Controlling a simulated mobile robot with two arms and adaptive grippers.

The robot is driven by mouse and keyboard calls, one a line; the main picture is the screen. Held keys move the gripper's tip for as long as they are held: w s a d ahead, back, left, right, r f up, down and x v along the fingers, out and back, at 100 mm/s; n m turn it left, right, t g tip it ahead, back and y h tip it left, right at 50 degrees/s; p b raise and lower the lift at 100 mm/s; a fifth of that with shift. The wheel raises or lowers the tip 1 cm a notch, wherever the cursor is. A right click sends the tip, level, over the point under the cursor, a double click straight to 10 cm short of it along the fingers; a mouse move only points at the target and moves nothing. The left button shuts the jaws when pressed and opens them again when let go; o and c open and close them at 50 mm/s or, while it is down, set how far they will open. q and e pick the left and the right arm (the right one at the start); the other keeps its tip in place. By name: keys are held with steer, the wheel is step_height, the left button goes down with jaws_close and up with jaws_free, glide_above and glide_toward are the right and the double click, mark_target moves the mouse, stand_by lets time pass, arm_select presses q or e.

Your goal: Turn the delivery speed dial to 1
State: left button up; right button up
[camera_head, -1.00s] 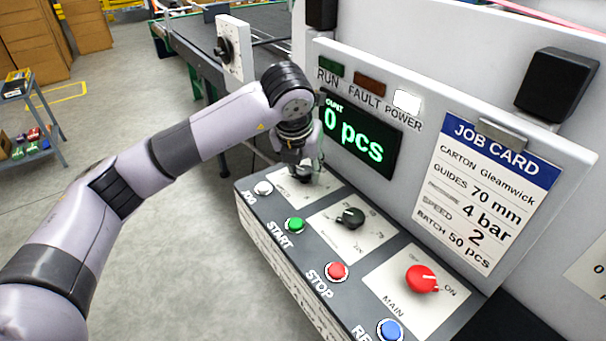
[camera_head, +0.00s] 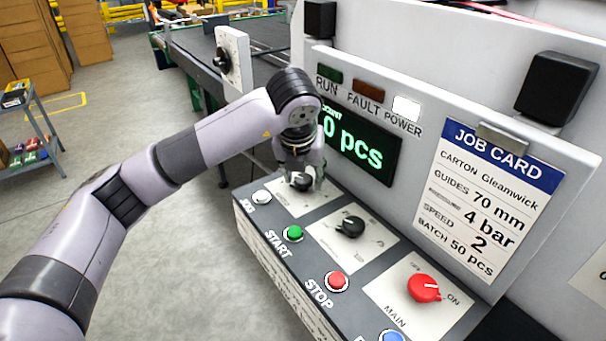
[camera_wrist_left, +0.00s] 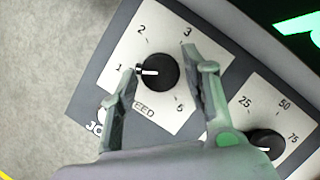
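The black speed dial (camera_wrist_left: 158,72) sits on a white plate on the console, its label partly hidden and ending in "EED". Its white pointer line points left, toward the 1. In the head view the dial (camera_head: 301,183) shows below my left gripper (camera_head: 302,172). In the wrist view the left gripper (camera_wrist_left: 172,72) is open, with one finger on each side of the dial. The left fingertip is close to the dial's edge; I cannot tell whether it touches. A clear gap shows at the right finger. My right gripper is not in view.
A second black dial (camera_head: 350,227), a red main switch (camera_head: 424,288), and green START (camera_head: 293,233) and red STOP (camera_head: 336,281) buttons are on the same console. The display (camera_head: 358,143) stands behind. Another dial (camera_head: 222,60) is on a plate by the conveyor. The job card (camera_head: 484,205) reads speed 2.

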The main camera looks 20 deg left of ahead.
arm_select(q)
steer(key=shift+o, duration=0.9)
steer(key=v, duration=1.2)
